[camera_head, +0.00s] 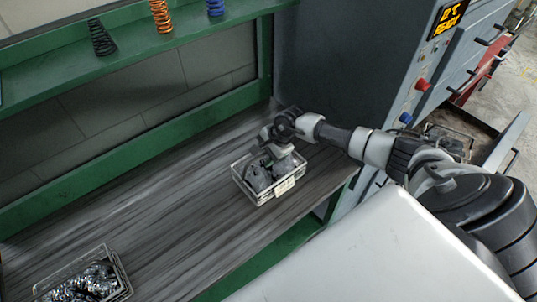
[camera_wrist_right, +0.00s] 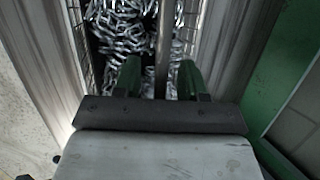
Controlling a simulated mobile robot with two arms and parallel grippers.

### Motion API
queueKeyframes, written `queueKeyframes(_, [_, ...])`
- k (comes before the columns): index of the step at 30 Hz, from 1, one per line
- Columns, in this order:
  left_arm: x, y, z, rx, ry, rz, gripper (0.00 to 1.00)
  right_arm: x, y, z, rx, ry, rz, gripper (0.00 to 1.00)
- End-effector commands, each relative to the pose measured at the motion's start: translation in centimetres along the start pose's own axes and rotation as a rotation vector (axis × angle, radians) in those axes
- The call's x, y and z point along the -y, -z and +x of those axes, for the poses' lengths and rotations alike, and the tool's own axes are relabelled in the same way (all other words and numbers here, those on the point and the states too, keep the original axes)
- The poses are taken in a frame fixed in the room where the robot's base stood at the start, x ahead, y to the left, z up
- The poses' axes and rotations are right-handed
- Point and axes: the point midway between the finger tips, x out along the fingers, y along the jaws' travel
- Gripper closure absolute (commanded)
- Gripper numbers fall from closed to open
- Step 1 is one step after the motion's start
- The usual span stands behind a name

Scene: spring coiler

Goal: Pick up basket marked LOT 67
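A wire basket (camera_head: 269,198) stands on the grey wood-grain bench top near its right end. It has a pale label (camera_head: 285,186) on its front side, too small to read. My right gripper (camera_head: 277,155) is over this basket and hides part of it. In the right wrist view the basket (camera_wrist_right: 83,45) holds shiny metal links or coils. A thin bar (camera_wrist_right: 162,45) crosses it, and my right gripper's green fingers (camera_wrist_right: 160,78) stand apart on either side of the bar, with gaps visible. My left gripper is not in view.
A second wire basket (camera_head: 122,275) with metal parts sits at the bench's lower left. A green shelf (camera_head: 130,55) with several springs runs above. A grey machine (camera_head: 345,70) with a lit display (camera_head: 449,17) stands at the right. The bench between the baskets is clear.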

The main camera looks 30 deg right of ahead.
Motion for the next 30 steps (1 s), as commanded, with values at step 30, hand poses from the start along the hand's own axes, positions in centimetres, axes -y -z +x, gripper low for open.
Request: queueKeyframes(30, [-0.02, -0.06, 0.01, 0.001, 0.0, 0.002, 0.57, 0.01, -0.05, -0.04, 0.002, 0.0, 0.002, 1.0])
